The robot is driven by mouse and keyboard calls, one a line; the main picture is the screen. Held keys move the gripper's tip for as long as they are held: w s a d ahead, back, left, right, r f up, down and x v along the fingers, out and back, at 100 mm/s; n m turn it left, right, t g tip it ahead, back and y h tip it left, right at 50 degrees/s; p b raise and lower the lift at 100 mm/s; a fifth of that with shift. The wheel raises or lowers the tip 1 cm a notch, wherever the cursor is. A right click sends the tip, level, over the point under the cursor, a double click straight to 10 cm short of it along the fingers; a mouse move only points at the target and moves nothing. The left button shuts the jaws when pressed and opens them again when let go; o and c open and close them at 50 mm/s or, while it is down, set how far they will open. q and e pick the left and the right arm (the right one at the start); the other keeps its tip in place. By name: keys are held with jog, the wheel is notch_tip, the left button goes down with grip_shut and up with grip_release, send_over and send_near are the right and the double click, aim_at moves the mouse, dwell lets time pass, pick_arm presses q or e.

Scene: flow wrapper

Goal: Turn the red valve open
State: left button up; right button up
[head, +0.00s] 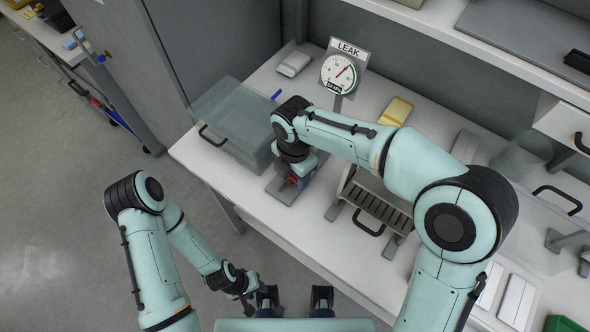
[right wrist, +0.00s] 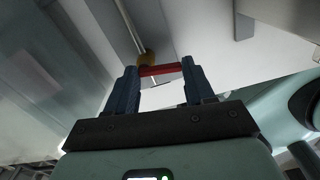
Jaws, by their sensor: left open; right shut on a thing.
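In the right wrist view the red valve handle (right wrist: 160,70) spans the space between the two blue fingers of my right gripper (right wrist: 160,84), which is shut on it. A brass-coloured fitting (right wrist: 147,58) and a thin pipe lie just beyond it. In the head view my right gripper (head: 298,172) points down over a grey base on the bench, and my wrist hides most of the valve. My left gripper (head: 250,291) is open, low in the head view, off the bench's front edge and away from the valve.
A gauge (head: 338,74) under a LEAK sign (head: 348,48) stands behind the valve. A clear box (head: 232,122) with a black handle is at left, a slotted tray (head: 371,207) at right. A yellow object (head: 396,111) lies farther back. The floor at left is clear.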

jog(key=m, duration=0.3)
jog(key=shift+s+a+r+m+p, duration=0.1)
jog(key=shift+s+a+m+p, duration=0.05)
jog(key=shift+a+m+p, duration=0.2)
jog(key=m, duration=0.4)
jog(key=shift+s+a+m+p, duration=0.1)
jog(key=shift+a+m+p, duration=0.15)
jog(key=shift+a+p, duration=0.05)
jog(key=m, duration=0.4)
jog(key=shift+a, duration=0.35)
pick_arm(q)
jog(key=shift+w+r, duration=0.2)
jog(key=shift+r, duration=0.3)
jog(key=shift+w+r, duration=0.2)
jog(key=shift+r, duration=0.25)
pick_arm(e)
jog(key=shift+w+a+m, duration=0.1)
jog(key=shift+a+m, duration=0.05)
jog(key=shift+m, duration=0.75)
jog(key=shift+w+a+m, duration=0.1)
jog(key=shift+m, duration=0.8)
jog(key=o, duration=1)
jog(key=shift+o, duration=0.2)
